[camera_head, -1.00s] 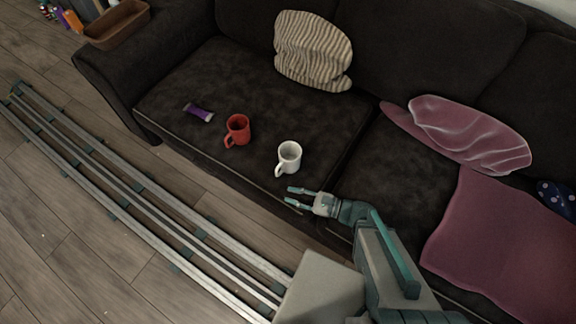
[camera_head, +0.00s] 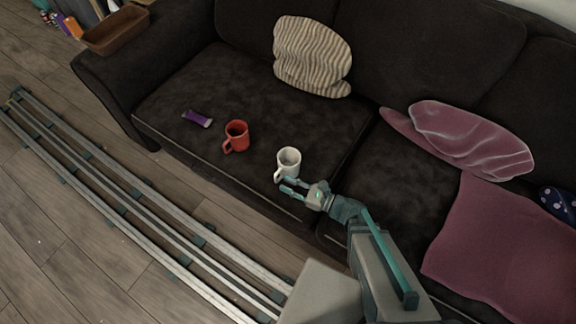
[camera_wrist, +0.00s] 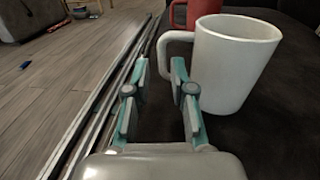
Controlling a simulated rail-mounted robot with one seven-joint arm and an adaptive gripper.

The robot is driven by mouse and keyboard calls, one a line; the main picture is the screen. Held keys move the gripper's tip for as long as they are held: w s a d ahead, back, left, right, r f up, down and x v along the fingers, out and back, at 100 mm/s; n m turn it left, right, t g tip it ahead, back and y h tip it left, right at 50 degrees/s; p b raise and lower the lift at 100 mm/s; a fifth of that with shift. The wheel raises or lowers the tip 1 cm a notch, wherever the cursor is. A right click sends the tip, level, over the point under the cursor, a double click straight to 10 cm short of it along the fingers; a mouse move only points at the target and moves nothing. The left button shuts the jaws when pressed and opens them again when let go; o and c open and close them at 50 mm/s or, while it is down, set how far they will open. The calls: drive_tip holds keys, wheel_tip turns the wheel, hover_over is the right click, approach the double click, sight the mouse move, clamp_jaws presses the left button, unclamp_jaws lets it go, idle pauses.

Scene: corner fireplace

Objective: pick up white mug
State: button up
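The white mug (camera_head: 289,161) stands upright on the front part of the left sofa cushion, its handle towards the front left. In the wrist view the white mug (camera_wrist: 232,66) stands to the right of the fingers, its handle just beyond the right fingertip. My gripper (camera_head: 288,188) is at the front edge of the cushion, close to the mug's handle side. In the wrist view my gripper (camera_wrist: 160,68) is open, with nothing between its fingers. I cannot tell whether the right finger touches the handle.
A red mug (camera_head: 236,136) stands left of the white mug, and it shows behind it in the wrist view (camera_wrist: 192,12). A purple-wrapped bar (camera_head: 197,119) lies farther left. A striped pillow (camera_head: 312,58) leans at the sofa back. Rails (camera_head: 120,195) run along the floor.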

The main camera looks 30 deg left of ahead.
sight(276, 183)
drive_tip(key=shift+a, duration=2.6)
clamp_jaws()
